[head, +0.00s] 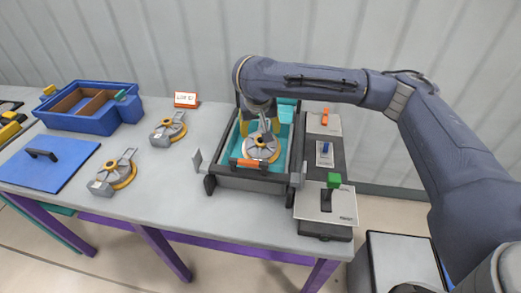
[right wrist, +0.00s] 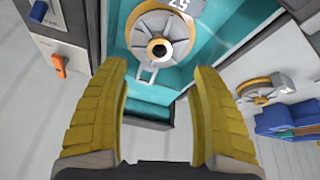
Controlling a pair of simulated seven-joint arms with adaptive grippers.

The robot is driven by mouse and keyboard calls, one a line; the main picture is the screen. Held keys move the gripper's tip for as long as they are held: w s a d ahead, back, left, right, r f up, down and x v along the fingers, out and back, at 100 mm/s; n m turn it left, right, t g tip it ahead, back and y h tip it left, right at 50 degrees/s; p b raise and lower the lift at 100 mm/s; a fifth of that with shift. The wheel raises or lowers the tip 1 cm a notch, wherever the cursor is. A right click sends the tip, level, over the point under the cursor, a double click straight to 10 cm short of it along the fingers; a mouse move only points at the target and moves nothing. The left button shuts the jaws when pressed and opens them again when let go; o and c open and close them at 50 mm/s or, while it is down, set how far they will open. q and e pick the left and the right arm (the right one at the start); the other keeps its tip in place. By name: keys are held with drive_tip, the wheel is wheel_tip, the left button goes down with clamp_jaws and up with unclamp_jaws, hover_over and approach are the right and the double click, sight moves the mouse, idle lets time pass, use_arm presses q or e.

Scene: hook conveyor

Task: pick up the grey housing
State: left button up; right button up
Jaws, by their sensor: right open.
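A grey housing (head: 262,147), a round disc with a yellow-gold rim, lies in the teal-lined crate (head: 250,184). It also shows in the right wrist view (right wrist: 148,27), with a dark centre hole and a small metal loop towards me. Two similar grey housings rest on the table, one at the back (head: 166,132) and one nearer the front (head: 112,176). My right gripper (right wrist: 158,72) is open and empty, its yellow fingers pointing down over the crate. In the head view the arm partly hides its fingers. My left gripper is not in view.
A blue divided bin (head: 101,122) and a blue lid with a black handle (head: 50,163) are on the left. An orange-framed sign (head: 186,100) stands at the back. Panels with orange, blue and green (head: 334,181) parts line the crate's right side.

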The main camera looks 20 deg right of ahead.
sight(261, 141)
drive_tip(key=shift+x, duration=4.95)
drive_tip(key=shift+s, duration=0.15)
drive_tip(key=shift+f, duration=0.1)
clamp_jaws()
